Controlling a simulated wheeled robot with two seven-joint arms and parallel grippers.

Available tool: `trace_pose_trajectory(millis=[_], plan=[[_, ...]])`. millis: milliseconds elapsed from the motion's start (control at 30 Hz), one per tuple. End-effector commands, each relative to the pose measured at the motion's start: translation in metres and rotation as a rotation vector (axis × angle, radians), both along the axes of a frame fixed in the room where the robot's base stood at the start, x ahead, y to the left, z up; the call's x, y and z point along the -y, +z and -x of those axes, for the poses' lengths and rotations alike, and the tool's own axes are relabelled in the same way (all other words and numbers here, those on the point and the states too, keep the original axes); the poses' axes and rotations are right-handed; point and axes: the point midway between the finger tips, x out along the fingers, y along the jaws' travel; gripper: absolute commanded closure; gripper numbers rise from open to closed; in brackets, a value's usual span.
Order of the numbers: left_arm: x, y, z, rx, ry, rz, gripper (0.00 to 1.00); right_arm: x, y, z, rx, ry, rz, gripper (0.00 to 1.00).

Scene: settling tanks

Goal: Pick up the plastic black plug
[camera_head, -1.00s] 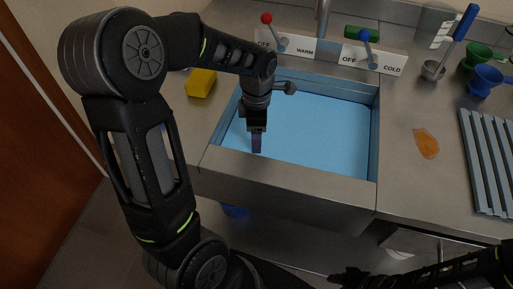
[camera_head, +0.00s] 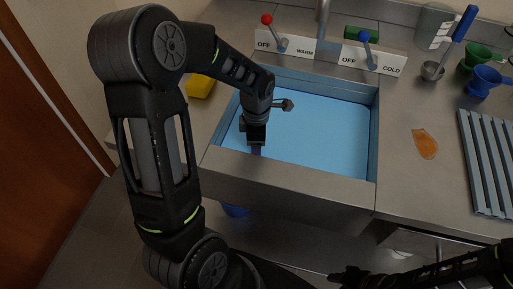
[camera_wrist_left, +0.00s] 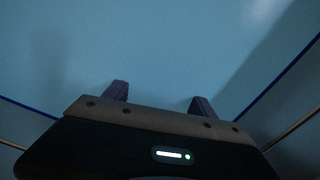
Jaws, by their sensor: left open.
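I cannot make out the black plug in either view. The sink basin (camera_head: 330,135) has blue walls and a blue floor. My left gripper (camera_head: 256,151) points down inside the basin, near its front left wall, and the front rim partly hides its fingertips. In the left wrist view its two purple fingers (camera_wrist_left: 159,98) are apart with nothing between them, over plain blue surface. My right gripper (camera_head: 350,277) is a dark shape at the bottom edge of the head view, too dark to tell its jaws.
A yellow sponge (camera_head: 201,86) lies left of the sink. Red and blue tap levers stand behind it, by the WARM and COLD label panel (camera_head: 330,50). An orange flat piece (camera_head: 425,144), a blue-handled ladle (camera_head: 449,45), a blue cup (camera_head: 485,80) and a slatted rack (camera_head: 487,160) are on the right.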

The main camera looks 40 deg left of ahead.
Motion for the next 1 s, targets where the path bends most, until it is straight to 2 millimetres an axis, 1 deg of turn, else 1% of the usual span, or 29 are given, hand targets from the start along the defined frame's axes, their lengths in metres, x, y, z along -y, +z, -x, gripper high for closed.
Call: trace_pose_trajectory(millis=[333, 1000], plan=[[0.0000, 0.0004, -0.0002, 0.000, 0.000, 0.000, 0.36, 0.0000, 0.0000, 0.0000, 0.000, 0.000, 0.000, 0.64], [-0.0001, 0.0004, -0.0001, 0.000, 0.000, 0.000, 0.90, 0.0000, 0.0000, 0.0000, 0.000, 0.000, 0.000, 0.64]])
